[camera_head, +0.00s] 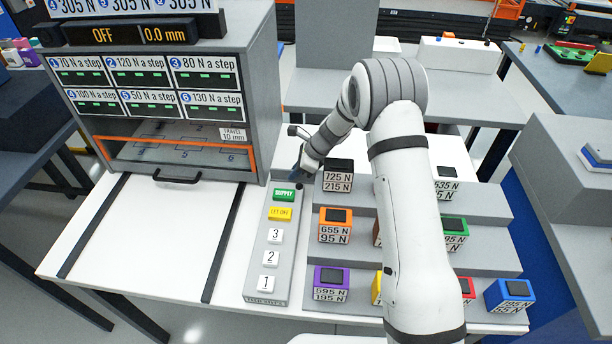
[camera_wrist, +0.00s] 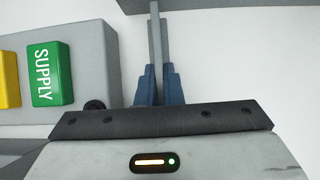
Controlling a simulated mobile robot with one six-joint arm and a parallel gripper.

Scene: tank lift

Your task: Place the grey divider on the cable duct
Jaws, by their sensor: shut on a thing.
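In the wrist view, my gripper (camera_wrist: 156,75) has its blue fingers closed on a thin grey upright plate, which looks like the grey divider (camera_wrist: 156,30). The plate sticks out past the fingertips over a white surface. In the head view, my gripper (camera_head: 298,172) is low beside the cabinet's right side, just above the green SUPPLY button (camera_head: 284,194). The held plate is hard to make out there. I cannot tell for certain which thing is the cable duct.
A grey button panel (camera_head: 259,262) with a yellow button and numbered white buttons lies on the white table (camera_head: 140,235). The grey cabinet (camera_head: 257,100) with an orange-framed opening stands behind. Stepped grey shelves (camera_head: 385,262) hold several coloured weight blocks at right. Two black strips cross the table.

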